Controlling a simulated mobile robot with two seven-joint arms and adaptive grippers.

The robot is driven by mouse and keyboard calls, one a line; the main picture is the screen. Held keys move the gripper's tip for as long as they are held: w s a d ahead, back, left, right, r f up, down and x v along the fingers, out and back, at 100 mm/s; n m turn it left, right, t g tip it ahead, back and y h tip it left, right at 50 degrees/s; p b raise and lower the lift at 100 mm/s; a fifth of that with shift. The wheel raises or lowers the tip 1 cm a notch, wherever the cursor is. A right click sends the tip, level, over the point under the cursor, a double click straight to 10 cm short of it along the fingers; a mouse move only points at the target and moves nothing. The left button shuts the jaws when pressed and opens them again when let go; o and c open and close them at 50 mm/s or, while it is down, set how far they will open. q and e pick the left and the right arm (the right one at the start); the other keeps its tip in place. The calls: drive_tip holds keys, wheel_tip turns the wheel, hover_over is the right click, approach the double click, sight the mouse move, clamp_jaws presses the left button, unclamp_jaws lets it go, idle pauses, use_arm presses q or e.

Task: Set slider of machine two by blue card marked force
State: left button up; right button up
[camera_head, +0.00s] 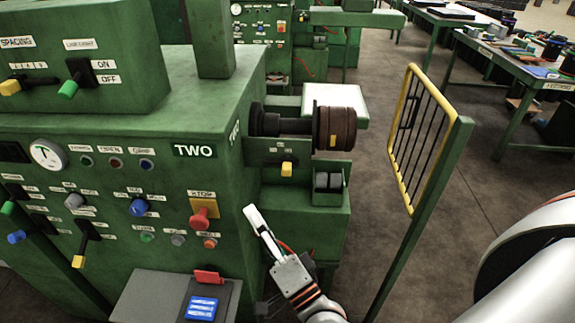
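Machine two is the green cabinet marked "TWO" (195,150), at left and centre. A blue card (202,308) with white print too small to read lies on a dark plate on its grey shelf (148,293). Yellow handles show on the machine: one under the roller (287,169), one low on the front (78,261) and one at upper left by the "SPACING" label (10,87). I cannot tell which is the named slider. My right gripper (256,222) is beside the cabinet's front right corner, pointing up and left. Its finger opening is unclear. My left gripper is out of view.
A red card (208,276) lies just behind the blue one. A red stop button (201,217) sits on the front panel. The brown roller (335,128) projects right. A yellow-framed guard (408,132) on a green post stands at right. Open floor lies between them.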

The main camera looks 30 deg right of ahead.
sight(286, 171)
drive_tip(key=w+d+r+m+t+h, duration=0.2)
drive_tip(key=d+r+m+h, duration=0.35)
drive_tip(key=m, duration=0.65)
drive_tip(key=w+d+f+m+g+h, duration=0.1)
drive_tip(key=w+d+m+g+h, duration=0.1)
drive_tip(key=m, duration=0.4)
drive_tip(key=w+d+f+m+g+h, duration=0.1)
drive_tip(key=w+d+m+g+h, duration=0.1)
drive_tip(key=m, duration=0.4)
drive_tip(key=w+d+f+m+g+h+p, duration=0.1)
drive_tip(key=w+d+m+g+h, duration=0.2)
drive_tip(key=w+m, duration=0.2)
drive_tip(key=shift+w+d+f+m+g, duration=0.3)
drive_tip(key=shift+w+m+g, duration=0.1)
drive_tip(key=shift+w, duration=0.1)
